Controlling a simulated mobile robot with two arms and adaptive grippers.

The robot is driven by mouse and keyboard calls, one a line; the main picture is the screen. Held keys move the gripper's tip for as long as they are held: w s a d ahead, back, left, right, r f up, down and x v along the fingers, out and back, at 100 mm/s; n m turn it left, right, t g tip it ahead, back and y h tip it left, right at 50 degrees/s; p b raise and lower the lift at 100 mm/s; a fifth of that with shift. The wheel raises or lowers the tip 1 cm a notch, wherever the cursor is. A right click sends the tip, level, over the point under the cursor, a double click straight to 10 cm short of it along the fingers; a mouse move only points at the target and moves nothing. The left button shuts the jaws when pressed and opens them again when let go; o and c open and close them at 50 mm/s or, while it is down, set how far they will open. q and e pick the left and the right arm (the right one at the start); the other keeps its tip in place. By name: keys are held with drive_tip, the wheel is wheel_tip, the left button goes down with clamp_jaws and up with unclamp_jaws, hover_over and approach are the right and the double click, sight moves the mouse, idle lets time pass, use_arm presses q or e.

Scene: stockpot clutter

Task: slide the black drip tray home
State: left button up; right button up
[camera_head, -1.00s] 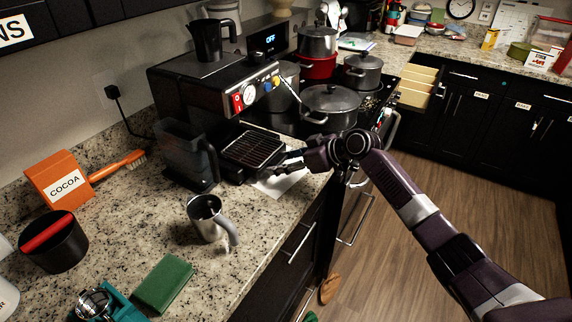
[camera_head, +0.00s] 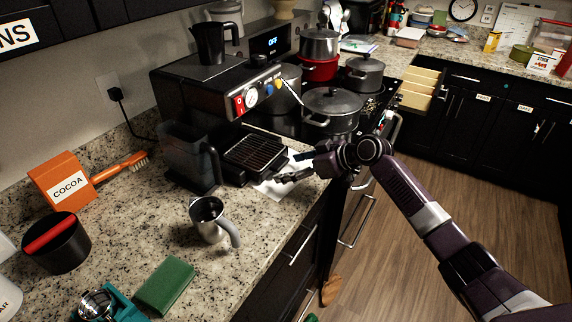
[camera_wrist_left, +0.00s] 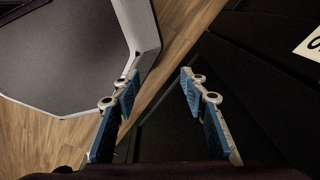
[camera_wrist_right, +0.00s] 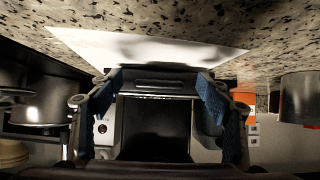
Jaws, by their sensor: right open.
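The black drip tray (camera_head: 253,154), with a wire grille on top, lies at the foot of the black coffee machine (camera_head: 190,98) and reaches out in front of it. My right gripper (camera_head: 290,168) is open and empty, just in front of the tray's right end, with a gap between them. In the right wrist view, the tray's dark front (camera_wrist_right: 165,86) shows between the spread fingers. How deep the tray sits is hard to tell. My left gripper (camera_wrist_left: 158,78) is open and empty in its wrist view, away from the tray; the head view does not show it.
A clear dark container (camera_head: 188,158) stands close to the tray's left side. A white sheet (camera_head: 272,190) lies under my right gripper. A steel pitcher (camera_head: 208,220) stands nearer on the counter. Pots sit on the stove (camera_head: 372,112) behind my right gripper.

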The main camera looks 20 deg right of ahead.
drive_tip(key=shift+s+d, duration=1.65)
drive_tip(key=shift+s, duration=0.2)
